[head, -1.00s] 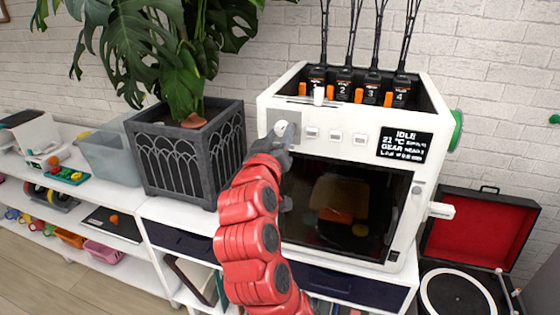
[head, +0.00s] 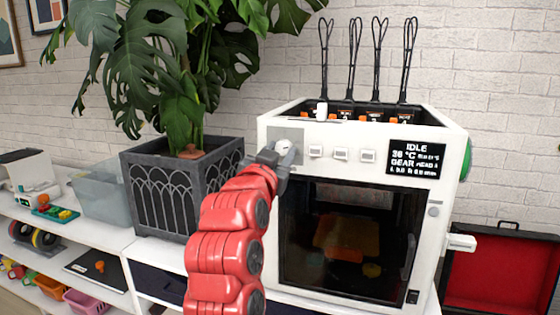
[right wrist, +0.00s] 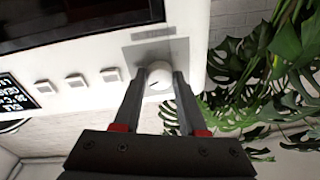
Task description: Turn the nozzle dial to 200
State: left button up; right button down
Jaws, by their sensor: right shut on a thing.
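The nozzle dial (head: 284,148) is a round white knob on a grey plate at the upper left of the white 3D printer's front (head: 270,205). My right gripper (head: 277,158) is at the dial, its arm coming up from below. In the right wrist view the two fingers (right wrist: 160,82) are shut on the dial (right wrist: 158,80), one on each side, and a small dark mark shows on its face. The display (head: 415,160) reads "IDLE" and what looks like 36 °C; the smaller lines are hard to read. My left gripper is not in view.
Several square white buttons (head: 341,154) sit right of the dial. A dark glass door (head: 350,235) is below them. A monstera in a dark grey planter (head: 160,190) stands close on the left. An open red-lined case (head: 505,275) is on the right.

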dwell(0.4)
jog(key=shift+c, duration=2.3)
grip_release()
jog(key=v, duration=1.7)
jog(key=shift+s+f, duration=0.15)
jog(key=shift+a, duration=0.1)
